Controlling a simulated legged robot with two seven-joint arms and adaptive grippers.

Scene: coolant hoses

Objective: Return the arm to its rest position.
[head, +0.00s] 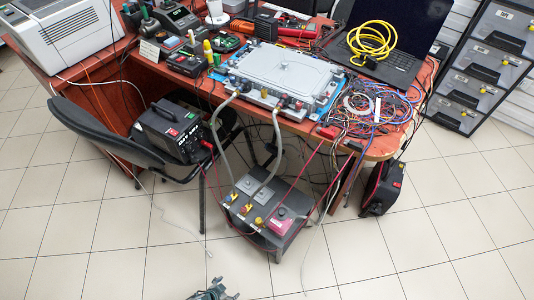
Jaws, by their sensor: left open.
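My left gripper (214,291) shows at the bottom edge of the head view, low and over bare floor tiles. It is open, with nothing visible between its fingers, and only part of it is in the picture. It is well apart from the hoses and the grey box. A left grey hose (215,128) and a right grey hose (279,150) run from the front of a flat grey plate unit (288,70) on the desk down to a dark grey box (272,232). My right gripper is not in view.
The red-brown desk (388,147) holds tools, tangled wires (385,108) and a yellow cable coil (371,42). A black chair (95,130) and a black power unit (172,130) stand left. A black case (381,188) stands right.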

